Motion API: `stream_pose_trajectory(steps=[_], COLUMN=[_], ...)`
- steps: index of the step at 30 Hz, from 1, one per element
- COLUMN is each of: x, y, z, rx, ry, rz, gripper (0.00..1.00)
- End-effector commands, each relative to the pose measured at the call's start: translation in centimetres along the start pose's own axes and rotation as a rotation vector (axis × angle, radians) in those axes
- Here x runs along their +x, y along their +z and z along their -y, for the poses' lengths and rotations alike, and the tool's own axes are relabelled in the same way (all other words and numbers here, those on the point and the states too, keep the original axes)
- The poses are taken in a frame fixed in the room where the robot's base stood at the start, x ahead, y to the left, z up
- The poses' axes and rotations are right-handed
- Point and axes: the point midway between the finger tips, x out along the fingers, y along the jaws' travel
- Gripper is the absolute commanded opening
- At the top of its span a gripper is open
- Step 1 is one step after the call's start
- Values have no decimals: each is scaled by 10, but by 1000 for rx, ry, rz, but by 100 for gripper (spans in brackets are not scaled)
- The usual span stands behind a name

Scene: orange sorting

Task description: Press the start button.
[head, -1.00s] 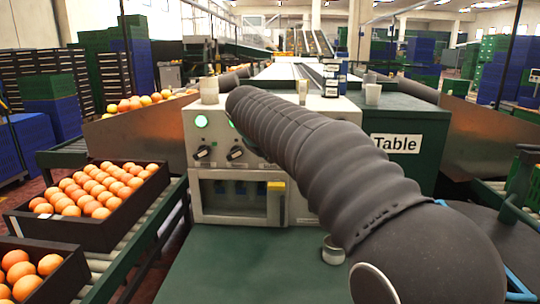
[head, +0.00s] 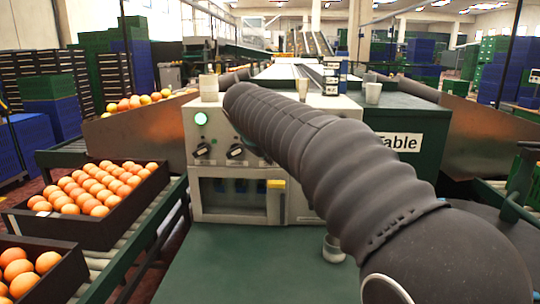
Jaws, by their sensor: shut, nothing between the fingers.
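The control box (head: 245,207) stands ahead on the green surface, with knobs and a yellow-handled part on its front.
A dark crate of oranges (head: 100,232) sits on the left roller conveyor (head: 143,240), with another crate nearer. A small metal cup (head: 333,249) is beside my arm. The green surface's front left is clear.

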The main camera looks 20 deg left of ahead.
Motion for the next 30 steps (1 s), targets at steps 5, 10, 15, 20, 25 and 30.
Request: stream_pose_trajectory(steps=[5,10,15,20,25,30], x=[-1,-2,-10,-20,-30,-35], y=[0,2,9,15,23,26], z=[0,2,9,16,23,25], rx=[0,0,1,0,0,0], ry=[0,0,0,0,0,0], rz=[0,0,-1,-2,0,0], gripper=[0,0,0,0,0,0])
